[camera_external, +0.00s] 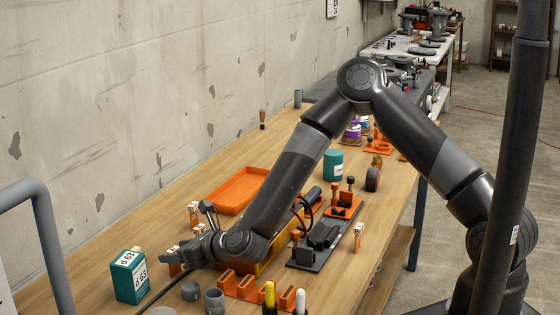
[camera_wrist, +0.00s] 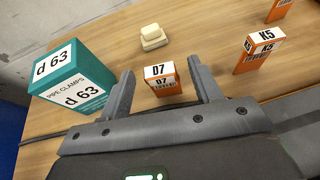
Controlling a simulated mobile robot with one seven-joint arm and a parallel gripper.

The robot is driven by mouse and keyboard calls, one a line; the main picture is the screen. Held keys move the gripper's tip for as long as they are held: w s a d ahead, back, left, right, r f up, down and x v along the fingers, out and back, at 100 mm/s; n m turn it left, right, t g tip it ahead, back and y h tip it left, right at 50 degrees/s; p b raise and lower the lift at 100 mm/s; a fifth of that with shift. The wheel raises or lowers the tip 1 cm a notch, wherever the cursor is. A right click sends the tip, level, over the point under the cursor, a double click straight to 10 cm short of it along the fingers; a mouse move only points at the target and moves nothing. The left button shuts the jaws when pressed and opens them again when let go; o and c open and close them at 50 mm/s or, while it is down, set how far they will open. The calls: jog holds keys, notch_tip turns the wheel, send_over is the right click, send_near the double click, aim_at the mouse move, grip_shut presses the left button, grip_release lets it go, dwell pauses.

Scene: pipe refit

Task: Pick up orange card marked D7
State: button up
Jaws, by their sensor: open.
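The orange card marked D7 (camera_wrist: 165,88) stands upright on the wooden table, with a white label at its top. In the wrist view it sits between the two fingers of my gripper (camera_wrist: 162,70). The fingers are apart, one on each side of the card, and neither clearly touches it. In the external view my gripper (camera_external: 173,256) is low over the table near the wall side. Only a small orange part of the card (camera_external: 174,269) shows there, mostly hidden by the gripper.
A teal box marked d 63 (camera_wrist: 70,80) stands left of my gripper. A cream block (camera_wrist: 153,37) lies beyond the card. Orange card K5 (camera_wrist: 258,52) stands to the right, another orange card (camera_wrist: 279,10) behind it. An orange tray (camera_external: 238,192) and orange holder (camera_external: 240,287) are on the table.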

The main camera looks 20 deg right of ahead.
jog(key=shift+x, duration=1)
jog(key=shift+r, duration=0.1)
jog(key=c, duration=1)
jog(key=shift+c, duration=0.2)
